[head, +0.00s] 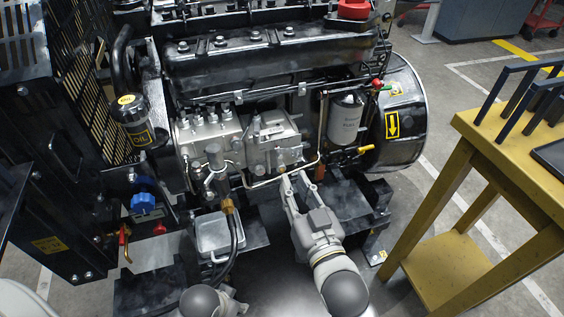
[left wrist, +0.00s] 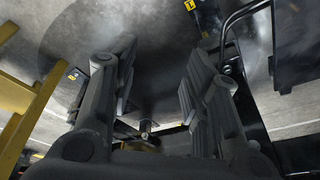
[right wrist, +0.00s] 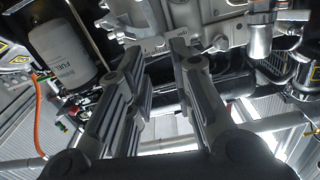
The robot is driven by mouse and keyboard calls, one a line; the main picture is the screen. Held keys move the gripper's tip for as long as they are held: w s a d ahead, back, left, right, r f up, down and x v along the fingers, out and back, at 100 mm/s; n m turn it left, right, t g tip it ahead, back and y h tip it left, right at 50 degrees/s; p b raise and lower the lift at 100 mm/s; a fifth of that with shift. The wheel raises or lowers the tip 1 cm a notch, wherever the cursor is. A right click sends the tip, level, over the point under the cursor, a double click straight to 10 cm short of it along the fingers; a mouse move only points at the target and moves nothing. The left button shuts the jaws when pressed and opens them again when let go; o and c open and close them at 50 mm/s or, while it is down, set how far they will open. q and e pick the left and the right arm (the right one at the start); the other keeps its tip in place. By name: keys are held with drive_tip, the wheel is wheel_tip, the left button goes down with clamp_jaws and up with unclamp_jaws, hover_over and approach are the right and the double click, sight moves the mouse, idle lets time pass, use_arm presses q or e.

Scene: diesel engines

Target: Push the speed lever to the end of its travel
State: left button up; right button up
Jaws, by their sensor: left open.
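The silver injection pump and governor housing (head: 262,140) sits on the near side of the engine. A light metal plate (head: 290,156) on its right end also shows in the right wrist view with small dark markings (right wrist: 157,46). The speed lever is too small to tell apart surely from the parts around that plate. My right gripper (head: 296,180) is just below and in front of the plate. Its fingers stand apart and empty in the right wrist view (right wrist: 157,52); contact cannot be told. My left gripper (left wrist: 160,62) is open and empty, facing the floor.
A white fuel filter (head: 345,118) stands right of the pump. A vertical fitting with a black hose (head: 234,235) is left of my right gripper. A yellow table (head: 500,160) stands at the right. Open floor lies between it and the engine.

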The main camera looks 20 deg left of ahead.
sight(281, 158)
use_arm(q)
drive_tip(key=v, duration=0.2)
drive_tip(key=w+b+v, duration=0.1)
drive_tip(key=v, duration=0.2)
drive_tip(key=shift+r, duration=0.15)
use_arm(e)
drive_tip(key=x, duration=0.9)
drive_tip(key=shift+f, duration=0.1)
clamp_jaws()
